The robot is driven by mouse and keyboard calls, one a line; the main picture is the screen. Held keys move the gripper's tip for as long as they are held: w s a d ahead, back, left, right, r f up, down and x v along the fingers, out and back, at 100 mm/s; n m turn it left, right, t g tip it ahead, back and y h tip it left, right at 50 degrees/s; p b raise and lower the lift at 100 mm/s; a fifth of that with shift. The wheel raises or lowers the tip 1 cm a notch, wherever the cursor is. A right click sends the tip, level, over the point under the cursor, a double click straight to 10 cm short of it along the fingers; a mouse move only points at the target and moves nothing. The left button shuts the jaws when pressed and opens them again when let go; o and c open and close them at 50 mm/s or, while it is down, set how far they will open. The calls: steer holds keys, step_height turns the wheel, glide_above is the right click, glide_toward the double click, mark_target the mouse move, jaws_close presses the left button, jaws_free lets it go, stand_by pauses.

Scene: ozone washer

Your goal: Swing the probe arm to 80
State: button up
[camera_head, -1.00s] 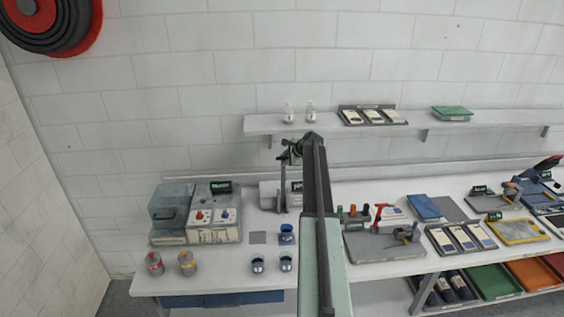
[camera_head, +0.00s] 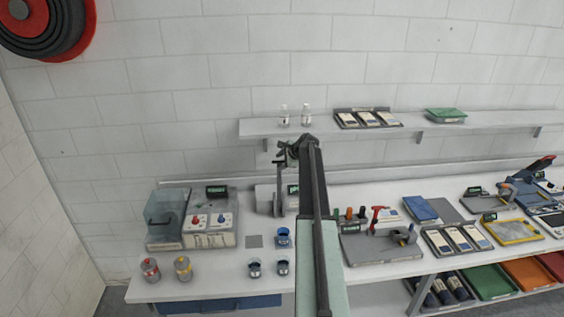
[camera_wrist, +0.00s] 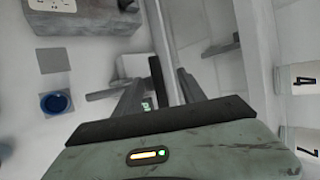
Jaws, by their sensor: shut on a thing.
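The probe arm (camera_head: 280,188) is a thin grey upright bar beside a grey instrument box (camera_head: 265,199) with a small green display. My gripper (camera_head: 286,154) is at the bar's upper end in the head view, partly covered by my own arm. In the wrist view my gripper (camera_wrist: 160,92) has its two dark fingers on either side of a dark narrow piece of the probe arm (camera_wrist: 157,76). It is shut on it. A long grey rod runs up from there. The display (camera_wrist: 147,105) shows between the fingers, too small to read.
A machine with a clear chamber and knobs (camera_head: 208,218) stands left on the bench. Blue cups (camera_head: 283,237) stand near the bench front, with two bottles (camera_head: 150,269) further left. A wall shelf (camera_head: 350,126) runs behind the gripper. Tool stands fill the right side.

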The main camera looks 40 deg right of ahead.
steer(key=shift+w, duration=0.1)
steer(key=s+a+r+p, duration=0.1)
steer(key=s+r+p, duration=0.2)
steer(key=s, duration=1.2)
steer(key=shift+s+r+p, duration=0.2)
steer(key=shift+s+p, duration=0.2)
steer(key=shift+p, duration=0.05)
